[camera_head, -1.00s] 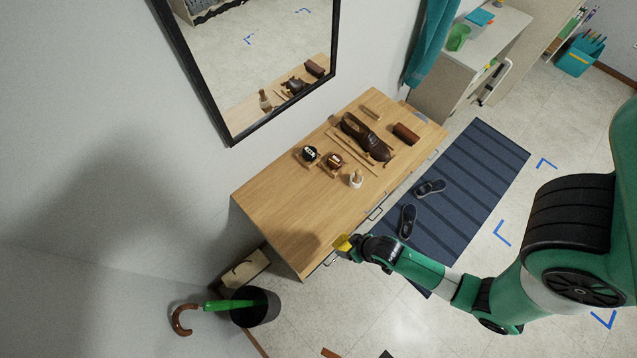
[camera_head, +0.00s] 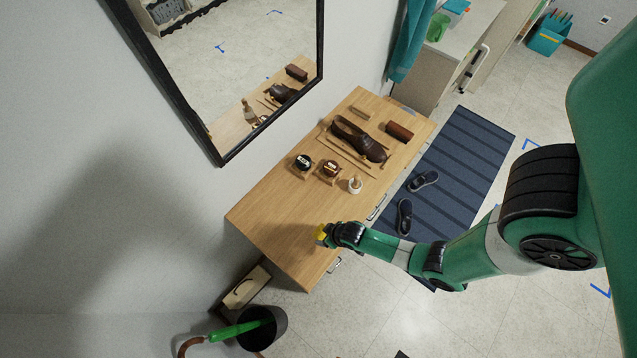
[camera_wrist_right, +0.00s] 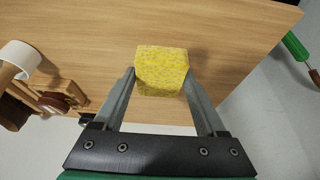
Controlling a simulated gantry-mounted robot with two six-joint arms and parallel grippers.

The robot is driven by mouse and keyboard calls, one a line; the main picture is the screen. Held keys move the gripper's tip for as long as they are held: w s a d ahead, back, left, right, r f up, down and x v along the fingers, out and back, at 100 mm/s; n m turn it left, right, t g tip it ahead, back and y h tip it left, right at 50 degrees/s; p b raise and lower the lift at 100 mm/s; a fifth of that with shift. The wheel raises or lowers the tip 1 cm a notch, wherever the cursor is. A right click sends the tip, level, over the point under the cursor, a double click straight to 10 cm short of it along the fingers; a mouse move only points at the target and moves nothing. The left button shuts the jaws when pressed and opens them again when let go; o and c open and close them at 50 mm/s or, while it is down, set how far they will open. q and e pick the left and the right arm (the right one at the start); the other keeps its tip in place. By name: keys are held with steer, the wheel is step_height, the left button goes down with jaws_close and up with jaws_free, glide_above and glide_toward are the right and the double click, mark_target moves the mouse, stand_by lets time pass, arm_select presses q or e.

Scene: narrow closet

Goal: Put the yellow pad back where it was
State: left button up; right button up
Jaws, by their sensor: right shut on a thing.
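The yellow pad (camera_wrist_right: 161,72) is a small speckled block held between the two fingers of my right gripper (camera_wrist_right: 159,80), seen in the right wrist view. In the head view the pad (camera_head: 321,234) shows as a small yellow patch at the tip of my right gripper (camera_head: 327,235). The gripper is over the near left part of the wooden dresser top (camera_head: 275,225). Bare wood lies under and around the pad in the wrist view. I cannot tell whether the pad touches the surface. My left gripper is not in view.
A framed mirror (camera_head: 222,160) is behind. The left dresser end is bare.

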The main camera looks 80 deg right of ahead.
steer(key=f+b, duration=0.2)
steer(key=f, duration=0.1)
steer(key=f+b, duration=0.1)
steer(key=b, duration=0.1)
steer(key=shift+w+d+f, duration=0.15)
steer(key=shift+w+f, duration=0.05)
steer(key=shift+w, duration=0.05)
steer(key=shift+r, duration=0.2)
steer(key=shift+f, duration=0.2)
steer(key=o, duration=1.1)
steer(key=shift+r, duration=0.1)
steer(key=shift+o, duration=0.2)
steer(key=shift+r, duration=0.1)
